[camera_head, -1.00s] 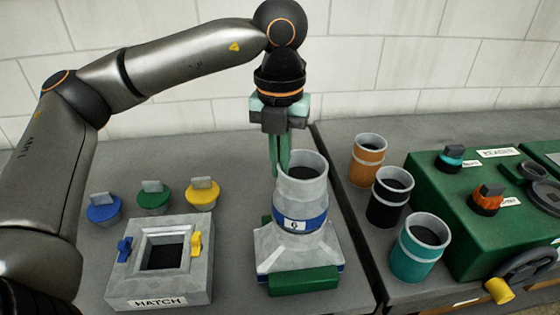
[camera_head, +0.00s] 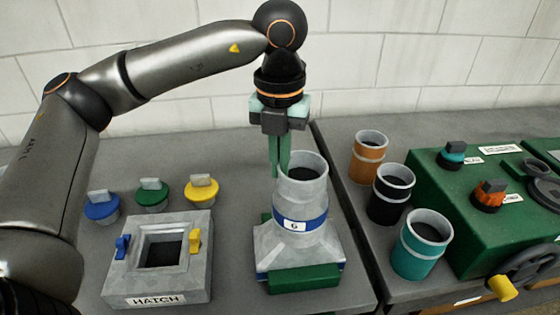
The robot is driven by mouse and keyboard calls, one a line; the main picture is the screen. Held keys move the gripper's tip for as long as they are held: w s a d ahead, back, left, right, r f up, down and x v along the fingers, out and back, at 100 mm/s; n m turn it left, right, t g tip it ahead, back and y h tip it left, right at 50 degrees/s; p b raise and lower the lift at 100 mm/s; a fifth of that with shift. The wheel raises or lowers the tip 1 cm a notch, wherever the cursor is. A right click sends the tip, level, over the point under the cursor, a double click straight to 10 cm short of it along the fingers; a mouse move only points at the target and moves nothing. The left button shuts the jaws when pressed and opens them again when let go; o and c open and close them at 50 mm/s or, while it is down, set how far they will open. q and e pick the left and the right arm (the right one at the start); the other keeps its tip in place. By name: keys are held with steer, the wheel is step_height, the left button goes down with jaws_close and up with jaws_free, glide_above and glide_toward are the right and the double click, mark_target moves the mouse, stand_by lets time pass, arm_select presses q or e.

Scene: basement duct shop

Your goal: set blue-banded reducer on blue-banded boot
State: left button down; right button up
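The blue-banded reducer (camera_head: 304,197) is a grey metal collar with an open top. It stands upright on the blue-banded boot (camera_head: 262,253), a grey flared base. A blue band with a white label (camera_head: 294,225) runs round the joint between them. My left gripper (camera_head: 281,172) points straight down at the left edge of the reducer's rim. Its two fingers are close together, and the tips overlap the rim in the picture. I cannot tell whether they pinch the wall or stand just clear of it. My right gripper is not in view.
A hatch box (camera_head: 190,282) and blue, green and yellow knobs stand left. Orange (camera_head: 368,162), black (camera_head: 388,205) and teal (camera_head: 414,262) collars stand right, before a green control box (camera_head: 452,225).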

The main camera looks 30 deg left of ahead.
arm_select(q)
steer(key=c, duration=1.3)
jaws_free()
steer(key=shift+c, duration=0.2)
steer(key=shift+r, duration=0.1)
step_height(320, 180, up, 8)
steer(key=p, duration=0.6)
steer(key=shift+r, duration=0.1)
step_height(320, 180, up, 3)
steer(key=shift+f, duration=0.15)
